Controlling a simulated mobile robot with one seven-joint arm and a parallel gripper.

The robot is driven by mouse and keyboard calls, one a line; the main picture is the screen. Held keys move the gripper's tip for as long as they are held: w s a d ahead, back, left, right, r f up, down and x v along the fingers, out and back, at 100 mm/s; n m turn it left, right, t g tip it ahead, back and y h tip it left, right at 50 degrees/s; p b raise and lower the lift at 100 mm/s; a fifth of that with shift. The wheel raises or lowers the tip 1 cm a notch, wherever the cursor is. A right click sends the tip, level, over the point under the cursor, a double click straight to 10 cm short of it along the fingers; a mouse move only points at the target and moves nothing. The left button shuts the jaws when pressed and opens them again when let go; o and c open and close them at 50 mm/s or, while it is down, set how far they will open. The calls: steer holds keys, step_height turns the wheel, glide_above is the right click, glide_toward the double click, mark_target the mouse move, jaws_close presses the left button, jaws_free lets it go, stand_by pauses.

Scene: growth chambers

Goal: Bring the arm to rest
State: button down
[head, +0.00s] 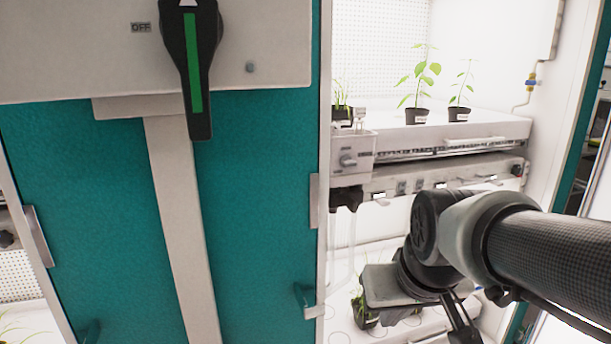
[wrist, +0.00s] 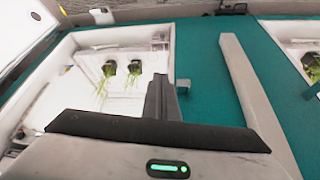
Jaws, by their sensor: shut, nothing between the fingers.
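My arm reaches in from the right edge of the head view and bends down at a dark and grey wrist joint. My gripper (head: 462,325) hangs below it, partly cut off by the bottom edge, in front of the open chamber on the right. In the wrist view my gripper (wrist: 160,80) shows as dark fingers together, with nothing between them. The chamber and its plants appear upside down in that view, beyond the fingers. The fingertips seem apart from the shelves and plants, though the exact gap cannot be told.
A teal panel (head: 250,215) with a black and green switch handle (head: 195,70) fills the left. The chamber's upper shelf (head: 480,130) holds potted plants (head: 417,115). Another plant (head: 362,312) stands lower, close left of my wrist. A small handle (head: 306,300) juts from the panel.

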steer(key=s+r, duration=0.2)
steer(key=s, duration=0.6)
step_height(320, 180, up, 22)
steer(key=p, duration=2.1)
steer(key=shift+d+f+m+p, duration=0.2)
steer(key=shift+d+m+p, duration=0.15)
steer(key=shift+m, duration=0.05)
steer(key=shift+w, duration=0.1)
